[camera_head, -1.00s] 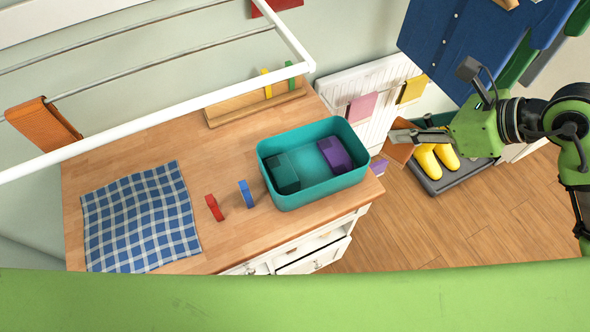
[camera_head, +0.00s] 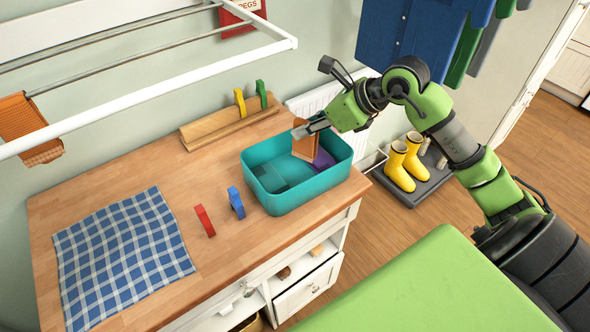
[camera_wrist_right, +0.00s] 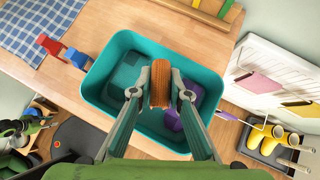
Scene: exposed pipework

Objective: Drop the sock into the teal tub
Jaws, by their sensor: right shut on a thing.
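The teal tub (camera_head: 318,186) stands on the wooden counter near its right end. A folded dark teal cloth and a purple cloth (camera_head: 323,160) lie inside it. My right gripper (camera_head: 308,128) is shut on a folded orange-brown sock (camera_head: 305,146), which hangs over the tub. In the right wrist view the sock (camera_wrist_right: 160,84) is pinched between both fingers, with the tub (camera_wrist_right: 99,80) open beneath it. The height of the sock above the tub floor is hard to tell.
A red peg (camera_head: 205,220) and a blue peg (camera_head: 236,203) stand left of the tub, beside a checked cloth (camera_head: 120,250). A wooden rack (camera_head: 225,127) with yellow and green pegs is behind. A white drying rack (camera_head: 150,92) overhangs at upper left. Yellow boots (camera_head: 400,165) stand on a floor tray.

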